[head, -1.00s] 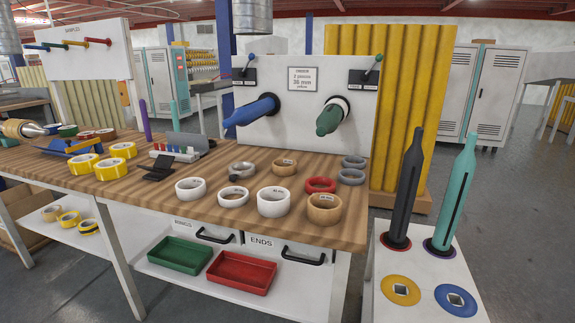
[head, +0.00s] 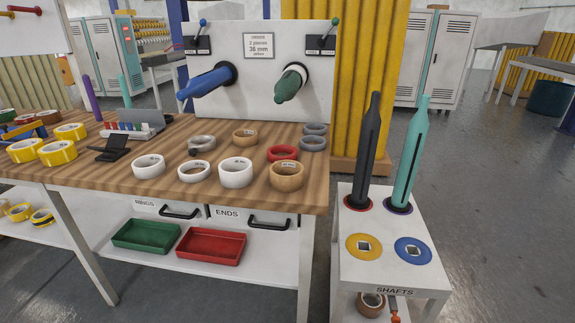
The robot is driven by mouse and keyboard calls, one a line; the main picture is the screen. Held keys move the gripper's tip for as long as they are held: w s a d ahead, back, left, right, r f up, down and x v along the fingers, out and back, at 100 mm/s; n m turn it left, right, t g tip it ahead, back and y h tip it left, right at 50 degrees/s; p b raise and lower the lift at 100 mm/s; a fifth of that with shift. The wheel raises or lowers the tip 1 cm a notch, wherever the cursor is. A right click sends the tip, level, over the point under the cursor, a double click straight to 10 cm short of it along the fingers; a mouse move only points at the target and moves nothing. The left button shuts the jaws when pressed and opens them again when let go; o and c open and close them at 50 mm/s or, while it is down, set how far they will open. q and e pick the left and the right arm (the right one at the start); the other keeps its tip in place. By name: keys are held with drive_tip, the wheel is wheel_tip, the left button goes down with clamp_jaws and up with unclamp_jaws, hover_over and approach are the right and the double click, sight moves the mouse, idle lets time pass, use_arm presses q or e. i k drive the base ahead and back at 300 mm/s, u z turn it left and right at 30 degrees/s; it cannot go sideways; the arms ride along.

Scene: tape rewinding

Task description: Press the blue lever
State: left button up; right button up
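The blue lever (head: 202,26) stands at the top left of the white machine panel (head: 263,95), on a small black plate (head: 196,45). Its blue ball knob is at the top of a thin stem. A green lever (head: 334,25) stands on a matching black plate at the top right. Below the levers, a blue shaft (head: 205,82) and a green shaft (head: 288,84) stick out from the panel. Neither of my grippers shows in the head view.
A wooden bench (head: 120,172) stands before the panel, with several tape rolls on it, among them a red roll (head: 283,153). A white shaft stand (head: 342,205) at the right holds a dark shaft (head: 370,150) and a teal shaft (head: 412,150). Grey floor (head: 500,220) is open at the right.

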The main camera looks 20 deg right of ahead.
sight(202, 23)
drive_tip(key=k, duration=0.6)
drive_tip(key=u, duration=0.95)
drive_tip(key=i, duration=1.9)
drive_tip(key=z, duration=0.7)
